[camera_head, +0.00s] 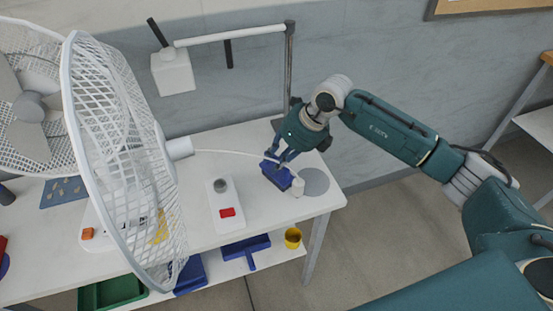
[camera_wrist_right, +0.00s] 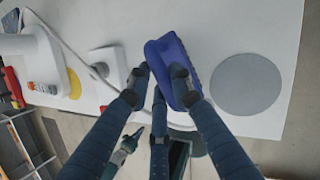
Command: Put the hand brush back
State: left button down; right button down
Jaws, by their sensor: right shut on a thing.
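The hand brush (camera_head: 277,175) is a blue block-like thing at the right end of the white table. It also shows in the right wrist view (camera_wrist_right: 170,58), between my fingertips. My right gripper (camera_head: 283,157) reaches down over it and is shut on it; the fingers also show in the right wrist view (camera_wrist_right: 160,82). The brush is low over the tabletop; I cannot tell whether it touches it. Its underside is hidden.
A grey disc (camera_head: 315,182) lies right of the brush. A box with a red switch (camera_head: 228,213) and a large fan (camera_head: 120,150) are to the left. A blue dustpan (camera_head: 245,246) and yellow cup (camera_head: 292,238) are on the lower shelf.

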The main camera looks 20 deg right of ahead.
jog(key=shift+f, duration=0.55)
jog(key=c, duration=1.5)
grip_release()
jog(key=shift+c, duration=0.2)
jog(key=shift+s+d+r, duration=0.1)
jog(key=shift+d+r, duration=0.1)
jog(key=shift+r, duration=0.15)
jog(key=b+v, duration=0.4)
jog(key=v, duration=0.7)
jog(key=shift+s, duration=0.1)
